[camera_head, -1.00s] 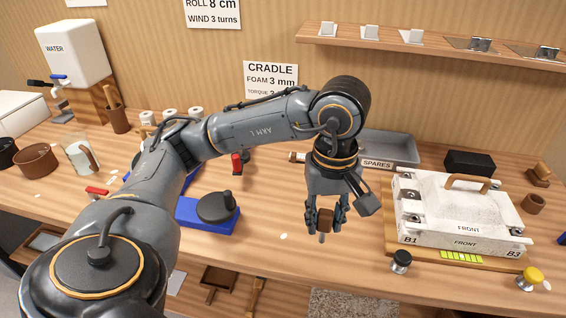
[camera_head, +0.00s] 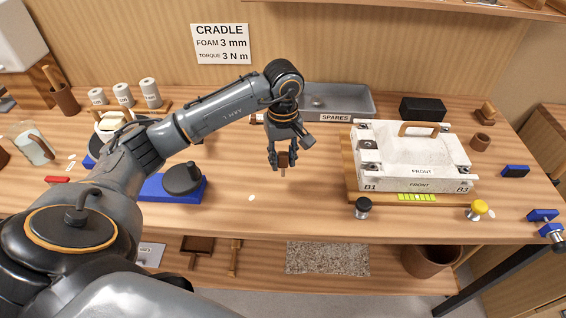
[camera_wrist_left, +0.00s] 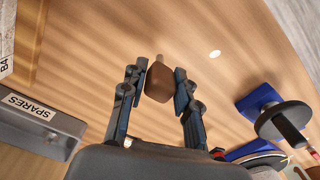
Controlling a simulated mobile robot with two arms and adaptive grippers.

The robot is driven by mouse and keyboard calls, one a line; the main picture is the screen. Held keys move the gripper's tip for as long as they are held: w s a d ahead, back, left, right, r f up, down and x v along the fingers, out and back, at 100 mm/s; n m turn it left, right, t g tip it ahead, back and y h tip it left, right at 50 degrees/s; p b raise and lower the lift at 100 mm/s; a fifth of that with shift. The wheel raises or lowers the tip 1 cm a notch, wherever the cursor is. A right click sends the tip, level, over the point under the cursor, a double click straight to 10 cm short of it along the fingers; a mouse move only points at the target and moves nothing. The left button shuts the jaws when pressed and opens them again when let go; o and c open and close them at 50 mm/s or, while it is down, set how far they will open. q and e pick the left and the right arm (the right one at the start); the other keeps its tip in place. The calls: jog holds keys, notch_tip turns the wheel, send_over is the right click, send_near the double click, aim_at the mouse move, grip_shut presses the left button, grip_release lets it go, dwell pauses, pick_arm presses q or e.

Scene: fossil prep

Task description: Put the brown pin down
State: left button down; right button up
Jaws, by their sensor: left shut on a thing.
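My left gripper (camera_head: 283,157) is shut on the brown pin (camera_head: 283,161), which hangs with its metal tip pointing down over the workbench (camera_head: 300,215). In the left wrist view the left gripper (camera_wrist_left: 157,84) has its fingers on both sides of the pin's brown head (camera_wrist_left: 160,82), and the thin metal end sticks out beyond it. The pin is in front of the grey SPARES tray (camera_head: 334,117) and left of the white case. I cannot tell the exact gap between its tip and the bench. My right gripper is not in view.
The white case (camera_head: 412,158) marked FRONT sits on a wooden board at right. A black-topped knob (camera_head: 363,207) and a yellow-topped knob (camera_head: 476,209) stand before it. A blue base with a dark round top (camera_head: 183,180) is at left. Bench between is mostly clear.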

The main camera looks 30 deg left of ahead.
aim_at(283, 167)
pick_arm(q)
notch_tip(283, 167, down, 2)
jog(key=shift+s+f+p, duration=0.1)
jog(key=shift+f+p, duration=0.05)
jog(key=shift+p, duration=0.5)
jog(key=shift+f, duration=0.3)
jog(key=shift+f+b, duration=0.2)
jog(key=shift+b, duration=0.1)
jog(key=c, duration=1)
grip_release()
jog(key=shift+r, duration=0.1)
